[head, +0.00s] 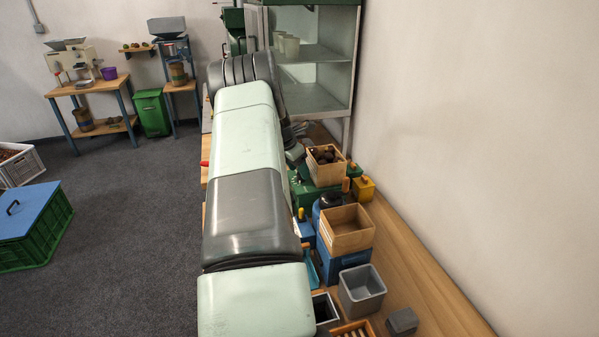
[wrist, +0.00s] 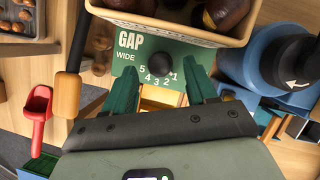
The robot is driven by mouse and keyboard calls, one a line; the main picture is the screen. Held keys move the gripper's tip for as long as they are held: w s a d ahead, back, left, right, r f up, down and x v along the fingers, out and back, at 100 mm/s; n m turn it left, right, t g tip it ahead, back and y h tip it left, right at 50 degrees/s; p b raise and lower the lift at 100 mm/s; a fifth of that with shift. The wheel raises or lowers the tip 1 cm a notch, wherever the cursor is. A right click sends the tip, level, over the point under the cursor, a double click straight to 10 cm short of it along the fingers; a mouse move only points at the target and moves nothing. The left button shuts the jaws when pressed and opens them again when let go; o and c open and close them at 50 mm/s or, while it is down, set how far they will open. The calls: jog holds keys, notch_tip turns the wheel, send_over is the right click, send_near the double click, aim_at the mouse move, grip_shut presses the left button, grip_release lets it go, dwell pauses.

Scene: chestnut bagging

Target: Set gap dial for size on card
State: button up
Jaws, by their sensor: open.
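In the wrist view the gap dial is a round black knob (wrist: 160,65) on a green panel (wrist: 126,68) marked GAP and WIDE, with the numbers 5 to 1 curving below the knob. Which number the dial points to is too small to tell. My gripper (wrist: 160,88) is open and empty; its two green fingers reach towards the panel, one on each side of the numbers, with the knob just beyond the tips. Whether they touch the panel is unclear. In the head view my arm hides the gripper and dial. I cannot make out a size card.
A wooden hopper of chestnuts (wrist: 170,24) overhangs the panel. A wooden-handled lever (wrist: 67,94) is left of my fingers, beside a red scoop (wrist: 37,108). A blue machine with a black knob (wrist: 290,62) is close right. An empty wooden box (head: 347,228) and grey bin (head: 361,289) stand nearer.

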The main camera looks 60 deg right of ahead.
jog(key=shift+x, duration=1.05)
jog(key=c, duration=1)
jog(key=shift+m, duration=0.3)
jog(key=m+g, duration=0.1)
jog(key=m, duration=0.3)
jog(key=shift+w+d+g+y, duration=0.1)
jog(key=shift+w+g+y, duration=0.05)
jog(key=shift+g+y, duration=0.25)
jog(key=m+y, duration=0.1)
jog(key=m, duration=0.2)
jog(key=shift+m+g, duration=0.3)
jog(key=shift+m, duration=0.1)
jog(key=shift+m+y, duration=0.3)
jog(key=shift+m, duration=0.1)
